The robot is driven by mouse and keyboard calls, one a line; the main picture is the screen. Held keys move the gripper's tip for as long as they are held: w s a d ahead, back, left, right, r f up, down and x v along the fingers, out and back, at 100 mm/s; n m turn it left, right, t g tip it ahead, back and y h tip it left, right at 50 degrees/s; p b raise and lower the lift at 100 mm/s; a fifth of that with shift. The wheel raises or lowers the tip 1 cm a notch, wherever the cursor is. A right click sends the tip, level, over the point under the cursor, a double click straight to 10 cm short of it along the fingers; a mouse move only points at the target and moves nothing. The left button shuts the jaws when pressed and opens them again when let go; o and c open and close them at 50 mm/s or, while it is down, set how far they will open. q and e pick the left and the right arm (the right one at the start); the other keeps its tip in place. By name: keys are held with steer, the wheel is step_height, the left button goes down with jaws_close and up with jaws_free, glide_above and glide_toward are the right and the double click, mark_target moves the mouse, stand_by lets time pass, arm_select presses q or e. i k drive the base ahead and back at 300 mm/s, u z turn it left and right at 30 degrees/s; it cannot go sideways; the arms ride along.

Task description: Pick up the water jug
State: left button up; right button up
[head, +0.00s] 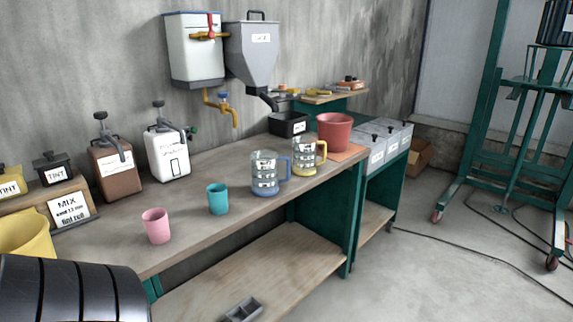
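Two clear jugs stand upright on the wooden bench (205,178). One jug (264,174) has a blue base and a blue handle on its right side. The other jug (303,157) has a yellow base and a yellow handle on its right, and stands just behind and to the right of the blue one. Both carry labels too small to read, so I cannot tell from the writing which is the water jug. Nothing holds either jug. Neither of my grippers shows in the head view.
A teal cup (218,199) and a pink cup (156,226) stand left of the jugs. A red bucket (334,131) and black bin (288,123) stand beyond them. White (166,156) and brown (117,172) pump containers line the wall. Bench space is clear between the teal cup and blue jug.

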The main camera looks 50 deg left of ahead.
mark_target(264, 164)
steer(key=u, duration=0.85)
steer(key=i, duration=1.15)
steer(key=u, duration=1.25)
